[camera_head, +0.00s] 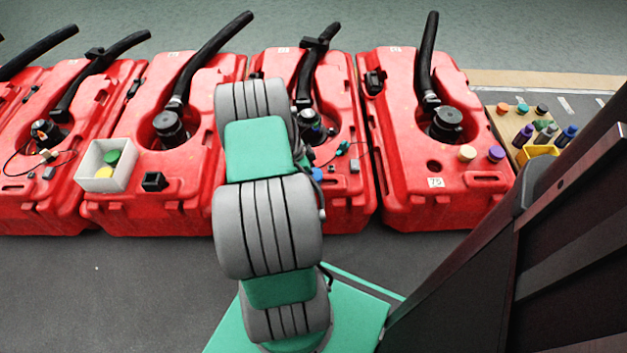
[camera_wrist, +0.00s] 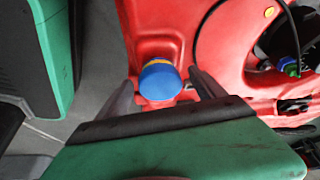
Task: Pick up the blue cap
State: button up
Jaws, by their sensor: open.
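The blue cap (camera_wrist: 160,82) sits on a red tank (camera_wrist: 158,22) in the wrist view, with a thin yellow-orange band at its far edge. My gripper (camera_wrist: 161,77) is open, with one finger on each side of the cap and visible gaps between. Nothing is held. How far the fingertips are above the tank's surface is hard to tell. In the head view, a small blue piece that looks like the cap (camera_head: 317,174) shows just right of my arm on the red tank (camera_head: 347,205). My gripper is hidden behind my arm there.
A black fitting with cables stands in the tank's recess, with a small blue-green part (camera_wrist: 289,66) beside it. A white box (camera_head: 109,166) with green and yellow pieces sits on the tank to the left. The right tank carries tan (camera_head: 467,153) and purple (camera_head: 496,154) caps.

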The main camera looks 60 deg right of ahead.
jog(key=c, duration=1.4)
jog(key=shift+r, duration=0.2)
jog(key=shift+c, duration=0.2)
